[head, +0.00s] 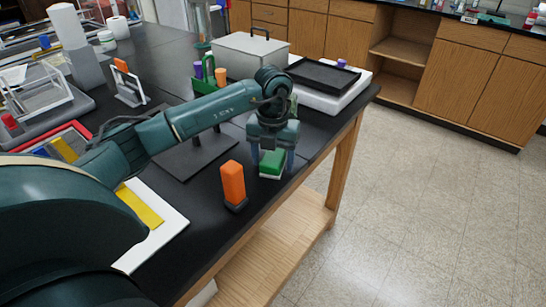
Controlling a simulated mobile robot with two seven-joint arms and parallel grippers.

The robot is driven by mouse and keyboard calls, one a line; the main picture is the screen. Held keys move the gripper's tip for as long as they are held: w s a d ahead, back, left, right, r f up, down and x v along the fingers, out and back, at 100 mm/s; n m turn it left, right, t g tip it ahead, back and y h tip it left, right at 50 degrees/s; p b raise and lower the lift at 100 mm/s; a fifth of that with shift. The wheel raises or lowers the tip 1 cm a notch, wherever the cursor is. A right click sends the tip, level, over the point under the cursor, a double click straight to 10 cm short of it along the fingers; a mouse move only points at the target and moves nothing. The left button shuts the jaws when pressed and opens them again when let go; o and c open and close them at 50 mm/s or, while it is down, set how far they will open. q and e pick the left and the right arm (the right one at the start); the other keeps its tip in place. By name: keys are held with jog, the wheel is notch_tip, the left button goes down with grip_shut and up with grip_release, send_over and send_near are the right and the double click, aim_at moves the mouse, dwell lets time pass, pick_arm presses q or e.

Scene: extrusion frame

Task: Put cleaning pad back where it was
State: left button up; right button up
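The cleaning pad, which I take to be the green and white block (272,164), is green on top with a white lower layer. It is near the front edge of the black bench. My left gripper (272,160) points down over it, with one finger close on each side. I cannot tell whether the fingers press on it, or whether it rests on the bench or is just above it. My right gripper is not in view.
An orange block on a dark base (233,185) stands left of the pad, near the bench edge. A dark flat mat (190,157) lies behind it. A grey box (248,55) and a black tray (322,74) are at the back. The floor at right is clear.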

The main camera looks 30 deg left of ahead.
aim_at(273, 156)
pick_arm(q)
jog(key=shift+r, duration=0.1)
jog(key=shift+r, duration=0.25)
notch_tip(273, 156, up, 12)
jog(key=shift+f+b, duration=0.15)
jog(key=shift+b, duration=0.15)
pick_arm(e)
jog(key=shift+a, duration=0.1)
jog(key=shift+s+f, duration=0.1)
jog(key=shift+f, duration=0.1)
